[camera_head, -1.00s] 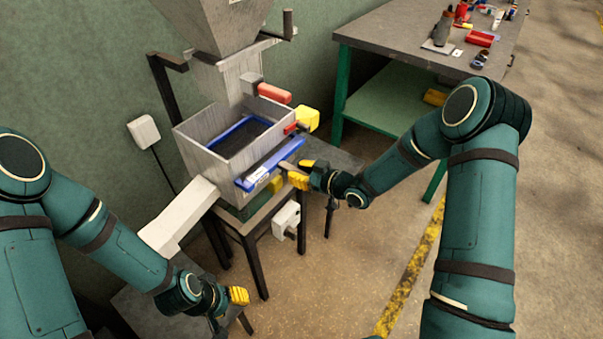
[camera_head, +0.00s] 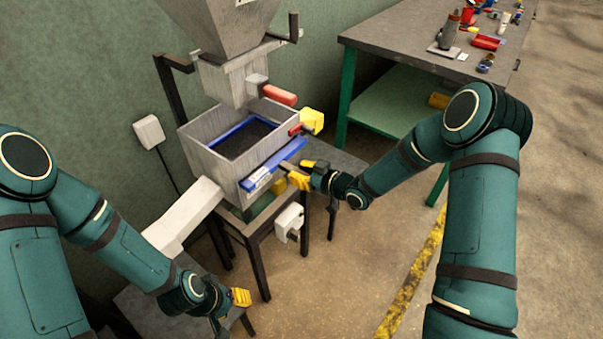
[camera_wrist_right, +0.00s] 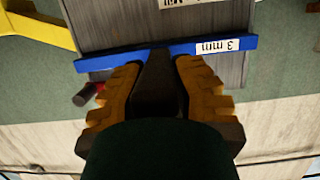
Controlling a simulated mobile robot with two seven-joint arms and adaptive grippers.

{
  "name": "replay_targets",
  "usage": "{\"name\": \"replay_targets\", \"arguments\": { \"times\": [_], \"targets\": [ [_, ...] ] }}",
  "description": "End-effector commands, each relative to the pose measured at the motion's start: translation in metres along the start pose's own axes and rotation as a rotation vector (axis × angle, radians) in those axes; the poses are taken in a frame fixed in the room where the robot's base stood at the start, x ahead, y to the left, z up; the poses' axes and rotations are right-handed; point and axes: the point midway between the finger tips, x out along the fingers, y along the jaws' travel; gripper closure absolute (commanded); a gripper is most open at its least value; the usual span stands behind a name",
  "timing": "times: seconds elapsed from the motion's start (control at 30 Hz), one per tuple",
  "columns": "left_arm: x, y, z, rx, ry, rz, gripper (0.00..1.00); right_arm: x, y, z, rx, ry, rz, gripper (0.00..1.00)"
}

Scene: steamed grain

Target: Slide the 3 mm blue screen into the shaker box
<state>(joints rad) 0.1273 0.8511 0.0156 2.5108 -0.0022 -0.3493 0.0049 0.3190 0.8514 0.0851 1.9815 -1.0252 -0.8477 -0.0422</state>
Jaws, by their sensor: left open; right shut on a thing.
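The 3 mm blue screen (camera_head: 276,163) has its front bar along the near side of the grey metal shaker box (camera_head: 203,160). Its blue frame and dark mesh show inside the box. In the right wrist view the bar (camera_wrist_right: 130,60), labelled "3 mm", lies across the box wall (camera_wrist_right: 105,30); whether any gap is left I cannot tell. My right gripper (camera_head: 294,172) is shut on the screen's dark handle, which its yellow fingers (camera_wrist_right: 158,85) flank in the wrist view.
A hopper (camera_head: 215,30) stands above the box. A red handle (camera_head: 278,94) and a yellow part (camera_head: 312,121) are close to its right side. A pale chute (camera_head: 185,218) slopes down left. A workbench (camera_head: 400,38) with several tools stands back right. Floor in front is clear.

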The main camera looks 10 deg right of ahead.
Motion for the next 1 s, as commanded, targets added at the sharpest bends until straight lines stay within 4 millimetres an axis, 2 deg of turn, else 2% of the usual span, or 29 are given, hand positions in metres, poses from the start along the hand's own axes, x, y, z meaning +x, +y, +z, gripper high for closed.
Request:
{"name": "replay_targets", "arguments": {
  "times": [1.0],
  "targets": [
    [0.000, 0.000, 0.000, 0.000, 0.000, 0.000, 0.54, 0.018, 0.000, -0.006, -0.001, 0.008, -0.001, 1.00]
  ]
}}
